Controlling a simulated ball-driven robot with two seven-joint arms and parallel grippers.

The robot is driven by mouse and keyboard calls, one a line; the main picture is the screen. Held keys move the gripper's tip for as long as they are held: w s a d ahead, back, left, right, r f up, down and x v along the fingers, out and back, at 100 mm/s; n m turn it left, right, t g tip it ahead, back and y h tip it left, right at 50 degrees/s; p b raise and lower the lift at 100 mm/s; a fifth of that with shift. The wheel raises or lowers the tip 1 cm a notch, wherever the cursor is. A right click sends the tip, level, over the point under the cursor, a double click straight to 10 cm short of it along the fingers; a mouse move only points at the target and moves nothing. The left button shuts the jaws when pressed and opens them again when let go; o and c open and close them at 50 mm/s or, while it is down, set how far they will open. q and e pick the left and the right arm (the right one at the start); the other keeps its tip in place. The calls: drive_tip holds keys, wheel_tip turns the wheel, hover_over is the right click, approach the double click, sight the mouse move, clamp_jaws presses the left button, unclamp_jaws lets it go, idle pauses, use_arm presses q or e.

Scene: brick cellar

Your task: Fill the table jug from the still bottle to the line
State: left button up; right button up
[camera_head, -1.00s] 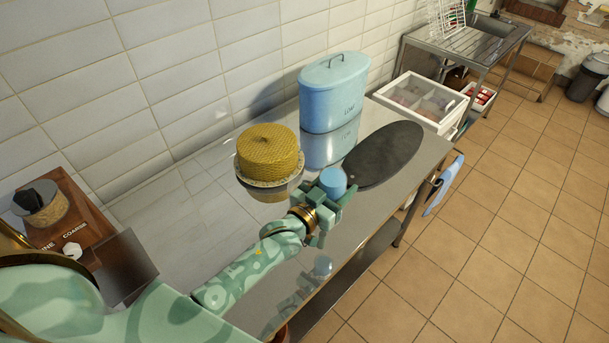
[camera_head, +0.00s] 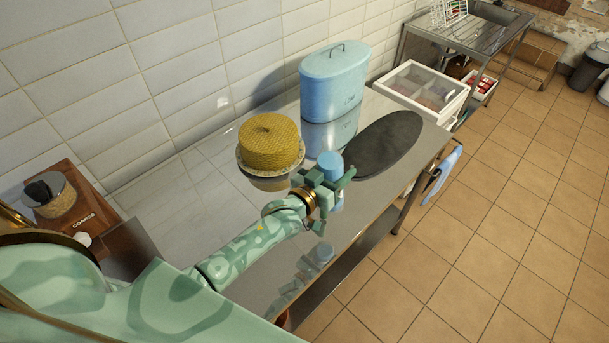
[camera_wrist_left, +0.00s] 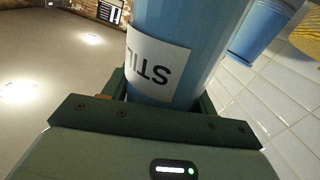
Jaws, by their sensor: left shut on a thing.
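My left gripper (camera_head: 330,184) is shut on the blue still bottle (camera_head: 329,161), whose round blue top shows above the fingers in the head view. The bottle seems upright above the steel table (camera_head: 256,284), with its reflection showing lower down in the tabletop. In the left wrist view the bottle (camera_wrist_left: 205,35) stands between the fingers, with a white label reading "STIL", upside down in the picture and partly cut off. I see no table jug and no fill line. My right gripper is not in view.
A yellow woven round thing (camera_head: 270,141) on a pale base stands left of the bottle. A blue lidded bin (camera_head: 332,88) stands behind, by the tiled wall. A dark oval slab (camera_head: 385,143) lies to the right. A wooden box (camera_head: 75,215) is at far left.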

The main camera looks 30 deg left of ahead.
use_arm(q)
drive_tip(key=shift+f+b, duration=0.55)
drive_tip(key=shift+f, duration=0.05)
wheel_tip(320, 180, down, 6)
drive_tip(key=n+b, duration=0.2)
drive_tip(key=b, duration=0.1)
drive_tip(key=n+b, duration=0.1)
drive_tip(key=shift+r+g, duration=0.25)
drive_tip(key=shift+g, duration=0.15)
drive_tip(key=shift+w+a+r+n, duration=0.1)
drive_tip(key=shift+n, duration=0.3)
drive_tip(key=shift+f+n+g+h, duration=0.25)
drive_tip(key=shift+n+g+h, duration=0.05)
drive_tip(key=shift+n, duration=0.1)
drive_tip(key=shift+r+n, duration=0.3)
drive_tip(key=shift+d+n, duration=0.2)
drive_tip(key=shift+n, duration=0.2)
drive_tip(key=shift+s+d+f+n+g+h+b, duration=0.3)
drive_tip(key=shift+s+d+f+n+g+b, duration=0.15)
drive_tip(key=shift+n, duration=0.25)
drive_tip(key=shift+s+d+r+n, duration=0.1)
drive_tip(key=shift+d+r+n, duration=0.2)
drive_tip(key=shift+n, duration=0.4)
